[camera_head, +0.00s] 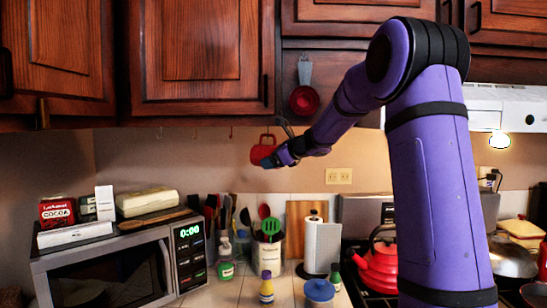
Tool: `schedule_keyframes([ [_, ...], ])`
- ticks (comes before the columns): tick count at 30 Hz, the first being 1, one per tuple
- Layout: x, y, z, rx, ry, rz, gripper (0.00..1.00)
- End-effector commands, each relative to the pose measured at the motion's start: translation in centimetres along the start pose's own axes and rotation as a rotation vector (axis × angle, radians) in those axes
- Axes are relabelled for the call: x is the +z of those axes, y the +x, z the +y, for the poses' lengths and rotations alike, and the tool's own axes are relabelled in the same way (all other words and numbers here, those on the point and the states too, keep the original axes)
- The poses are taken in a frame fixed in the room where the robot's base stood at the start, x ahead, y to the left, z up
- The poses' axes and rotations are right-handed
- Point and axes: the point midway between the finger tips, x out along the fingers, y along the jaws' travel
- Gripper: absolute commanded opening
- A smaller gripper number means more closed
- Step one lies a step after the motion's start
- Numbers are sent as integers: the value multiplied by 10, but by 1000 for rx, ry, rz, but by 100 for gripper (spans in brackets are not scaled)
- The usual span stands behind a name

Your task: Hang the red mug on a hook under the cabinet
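The red mug (259,154) is up under the cabinet, in front of the back wall, with its handle pointing upward. My gripper (270,161) is at the mug's lower right side and appears shut on it; the fingers are small and partly cover the mug. Several small hooks (231,132) hang in a row under the cabinet (200,55). The mug's handle is just beneath the right end of this row. I cannot tell whether the handle touches a hook.
A red measuring cup (304,99) hangs on the cabinet front, right of the mug. Below are a microwave (110,270) with boxes on top, a utensil crock (267,254), a paper towel roll (322,248) and a red kettle (378,268). The wall left of the mug is clear.

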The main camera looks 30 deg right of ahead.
Motion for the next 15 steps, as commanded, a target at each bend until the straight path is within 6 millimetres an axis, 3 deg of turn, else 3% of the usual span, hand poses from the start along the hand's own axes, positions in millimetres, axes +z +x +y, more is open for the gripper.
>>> schedule_keyframes([
  [14, 0, 0, 0, -1, 0, -1, 48],
  [15, 0, 0, 0, -1, 0, -1, 88],
])
